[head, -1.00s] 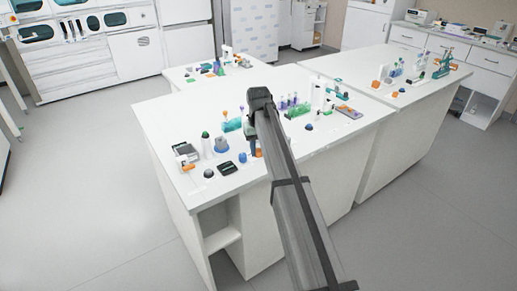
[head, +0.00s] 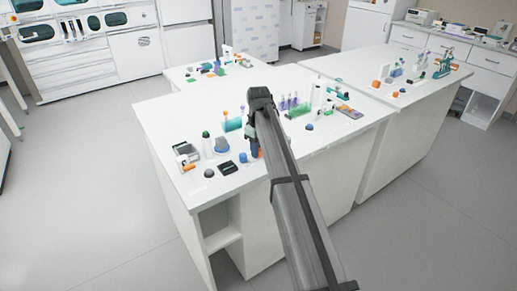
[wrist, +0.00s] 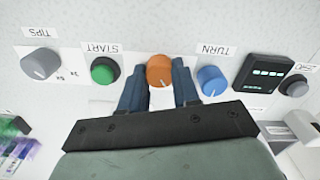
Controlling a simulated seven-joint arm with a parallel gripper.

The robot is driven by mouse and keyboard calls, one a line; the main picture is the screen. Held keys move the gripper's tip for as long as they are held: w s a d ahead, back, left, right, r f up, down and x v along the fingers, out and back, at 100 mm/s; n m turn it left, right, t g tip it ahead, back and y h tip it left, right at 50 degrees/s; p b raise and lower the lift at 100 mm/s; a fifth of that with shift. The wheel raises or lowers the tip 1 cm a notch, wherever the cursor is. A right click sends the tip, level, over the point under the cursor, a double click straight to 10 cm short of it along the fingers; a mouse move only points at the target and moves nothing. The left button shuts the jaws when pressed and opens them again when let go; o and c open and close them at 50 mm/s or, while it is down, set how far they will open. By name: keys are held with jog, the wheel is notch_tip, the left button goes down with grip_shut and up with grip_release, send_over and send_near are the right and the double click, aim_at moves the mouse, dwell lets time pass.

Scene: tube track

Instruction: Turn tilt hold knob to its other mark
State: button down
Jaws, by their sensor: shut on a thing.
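In the wrist view an orange knob (wrist: 160,71) with a small pointer line sits between the two blue fingers of my gripper (wrist: 158,84). My gripper is shut on this knob, with one finger at each side. A white plate with small marks shows just below it, mostly covered by my gripper. No label for the orange knob is readable, so I cannot confirm it is the tilt hold knob. In the head view my arm hides most of my gripper (head: 254,145) and the knob.
A green START button (wrist: 104,71) is left of the fingers, with a grey knob (wrist: 41,63) farther left. A blue TURN knob (wrist: 211,80) stands close on the right, then a dark display (wrist: 267,74). Tubes and racks crowd the white bench (head: 175,118).

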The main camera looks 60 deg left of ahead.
dwell(0.4)
jog(key=c, duration=0.8)
grip_release()
jog(key=shift+r, duration=0.15)
notch_tip(320, 180, up, 14)
jog(key=shift+f, duration=0.25)
